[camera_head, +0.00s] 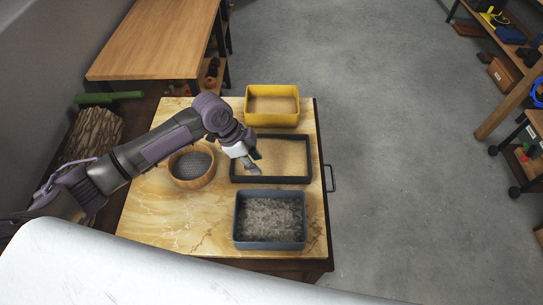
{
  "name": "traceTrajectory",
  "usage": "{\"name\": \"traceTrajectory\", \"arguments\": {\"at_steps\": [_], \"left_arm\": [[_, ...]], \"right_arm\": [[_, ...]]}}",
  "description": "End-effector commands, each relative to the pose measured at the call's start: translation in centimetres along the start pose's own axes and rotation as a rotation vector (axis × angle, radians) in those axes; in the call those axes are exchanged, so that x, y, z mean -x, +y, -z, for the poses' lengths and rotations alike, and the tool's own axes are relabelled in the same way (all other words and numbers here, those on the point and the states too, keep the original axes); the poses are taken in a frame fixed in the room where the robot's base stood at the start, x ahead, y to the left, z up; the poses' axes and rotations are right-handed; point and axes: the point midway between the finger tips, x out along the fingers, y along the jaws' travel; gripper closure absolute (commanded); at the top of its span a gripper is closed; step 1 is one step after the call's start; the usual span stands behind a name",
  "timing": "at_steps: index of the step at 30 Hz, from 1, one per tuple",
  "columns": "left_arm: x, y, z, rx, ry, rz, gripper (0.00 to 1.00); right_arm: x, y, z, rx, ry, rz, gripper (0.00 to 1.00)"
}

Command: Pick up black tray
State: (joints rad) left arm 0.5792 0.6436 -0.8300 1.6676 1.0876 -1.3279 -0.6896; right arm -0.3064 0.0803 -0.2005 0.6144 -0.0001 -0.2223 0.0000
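The black tray (290,180) lies on the marbled tabletop, between a yellow bin and a blue-grey bin. It is rectangular and shallow, with a dark rim and a tan inside. My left arm comes in from the left, and my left gripper (254,163) is over the left part of the tray, hiding some of its left rim and inside. The fingers are small here, so I cannot tell if they are open or shut, or if they touch the tray. My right gripper is not in view.
The yellow bin (272,88) stands behind the tray and the blue-grey bin (270,246) in front. A round wooden bowl (178,181) is to the left, under my arm. The marbled table (150,225) has a handle (330,178) on its right side. Open floor lies to the right.

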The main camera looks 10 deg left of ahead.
Motion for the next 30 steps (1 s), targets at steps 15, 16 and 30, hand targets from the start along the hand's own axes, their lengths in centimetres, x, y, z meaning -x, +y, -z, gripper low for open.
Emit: {"name": "traceTrajectory", "arguments": {"at_steps": [15,16,30], "left_arm": [[-6.1,0.0,0.5,0.001,0.000,-0.001,0.62],[-6.6,0.0,0.6,0.000,-0.001,-0.002,0.62],[-9.2,-0.1,0.4,-0.001,-0.001,0.002,0.64]], "right_arm": [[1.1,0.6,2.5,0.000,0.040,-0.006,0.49],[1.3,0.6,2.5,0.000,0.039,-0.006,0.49],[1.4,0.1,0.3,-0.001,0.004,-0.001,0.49]]}}
